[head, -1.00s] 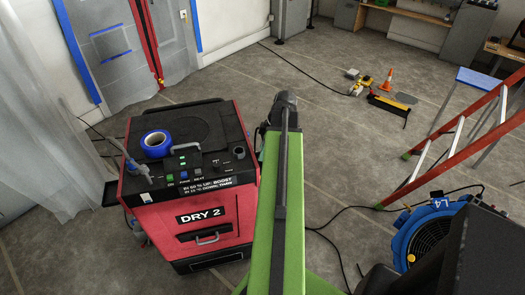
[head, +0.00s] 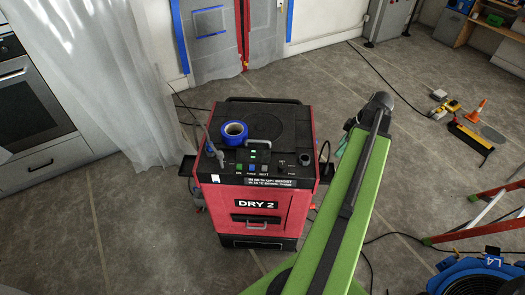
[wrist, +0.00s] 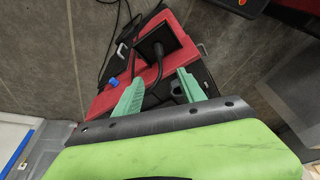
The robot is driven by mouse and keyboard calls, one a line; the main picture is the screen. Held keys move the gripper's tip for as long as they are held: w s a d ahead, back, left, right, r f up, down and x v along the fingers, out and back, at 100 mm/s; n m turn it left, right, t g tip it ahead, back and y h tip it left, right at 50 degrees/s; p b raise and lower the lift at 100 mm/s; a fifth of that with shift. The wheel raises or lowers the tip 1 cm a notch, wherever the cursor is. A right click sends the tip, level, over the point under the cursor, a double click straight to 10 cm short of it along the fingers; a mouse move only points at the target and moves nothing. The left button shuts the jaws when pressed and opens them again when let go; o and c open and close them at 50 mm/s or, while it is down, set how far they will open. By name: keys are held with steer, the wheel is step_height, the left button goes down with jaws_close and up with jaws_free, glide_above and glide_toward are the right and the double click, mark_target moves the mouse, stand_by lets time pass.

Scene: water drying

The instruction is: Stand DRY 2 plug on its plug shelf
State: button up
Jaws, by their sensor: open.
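The red and black DRY 2 machine (head: 258,205) stands upright on the floor in the head view. My gripper (head: 342,147) is at its right side, mostly hidden behind my green arm. In the wrist view my gripper (wrist: 160,78) has its two mint fingers spread apart, over the machine's side. A black square plate (wrist: 152,40), perhaps the plug shelf, juts from the red side (wrist: 182,18) beyond the fingertips. A black cord (wrist: 158,72) curves from it down between the fingers. I cannot make out the plug clearly. A black shelf (head: 187,168) also juts from the machine's left side.
A curtain (head: 110,80) and an oven (head: 32,95) are at left. A blue fan (head: 475,277) and a red ladder (head: 478,228) stand at right. Cords cross the floor; floor in front of the machine is clear.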

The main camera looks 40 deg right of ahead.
steer(key=shift+m+g, duration=0.6)
steer(key=w+a, duration=0.6)
steer(key=a, duration=0.1)
steer(key=w+a, duration=0.4)
steer(key=shift+f, duration=0.25)
steer(key=w+a+m+g, duration=0.1)
steer(key=w+a, duration=0.4)
steer(key=a, duration=1.4)
steer(key=w+a+m+h, duration=0.1)
steer(key=w+a+m, duration=0.2)
steer(key=a, duration=1.6)
steer(key=shift+w+f+m+g+h, duration=0.3)
steer(key=shift+w+f+g, duration=0.1)
steer(key=shift+w, duration=0.6)
